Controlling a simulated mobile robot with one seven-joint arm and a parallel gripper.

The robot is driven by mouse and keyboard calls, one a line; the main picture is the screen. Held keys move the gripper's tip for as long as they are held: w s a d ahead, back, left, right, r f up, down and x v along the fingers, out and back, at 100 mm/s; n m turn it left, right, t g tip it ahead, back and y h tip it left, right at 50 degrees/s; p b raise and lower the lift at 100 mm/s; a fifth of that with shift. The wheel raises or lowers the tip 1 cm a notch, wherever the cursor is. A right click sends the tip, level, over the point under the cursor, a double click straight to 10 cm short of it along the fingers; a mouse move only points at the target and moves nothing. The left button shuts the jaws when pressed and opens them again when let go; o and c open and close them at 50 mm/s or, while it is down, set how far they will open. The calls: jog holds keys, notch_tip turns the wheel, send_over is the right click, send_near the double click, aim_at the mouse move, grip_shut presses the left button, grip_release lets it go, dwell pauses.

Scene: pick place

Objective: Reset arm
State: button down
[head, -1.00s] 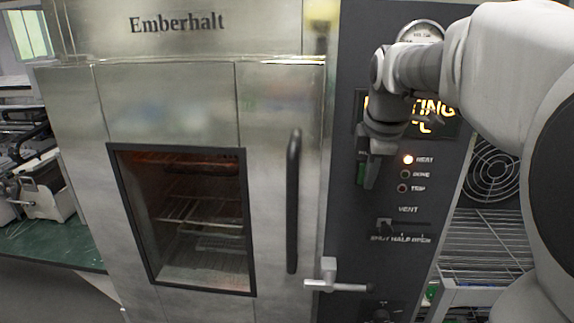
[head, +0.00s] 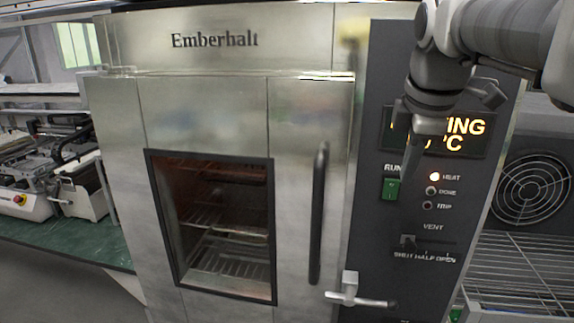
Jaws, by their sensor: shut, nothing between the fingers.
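My gripper (head: 411,165) hangs pointing down in front of the oven's dark control panel (head: 385,265). It is shut and empty, its tip just right of the green RUN switch (head: 391,190). My arm comes in from the upper right and covers part of the lit orange display (head: 465,134). The steel Emberhalt oven (head: 205,110) fills the middle of the head view, with its door closed. The HEAT lamp (head: 434,176) is lit. The DONE lamp (head: 431,191) and the lamp below it are dark.
The black door handle (head: 318,215) and metal latch lever (head: 355,291) stick out from the oven front. The vent slider (head: 408,241) sits below the lamps. A wire rack (head: 530,260) stands at the right. A green-topped bench (head: 75,238) with equipment is at the left.

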jog(key=s+a+f+m+t+y, duration=0.1)
jog(key=s+a+f+m, duration=0.4)
jog(key=s+f+m, duration=0.25)
jog(key=s+a+f+m, duration=0.4)
jog(key=s+f+m, duration=0.3)
jog(key=s, duration=0.1)
jog(key=shift+m, duration=0.25)
jog(key=r+p, duration=0.1)
jog(key=w+r+p, duration=0.1)
jog(key=r+p, duration=0.2)
jog(key=p, duration=0.1)
jog(key=shift+w+a+r, duration=0.1)
jog(key=shift+w+r, duration=0.2)
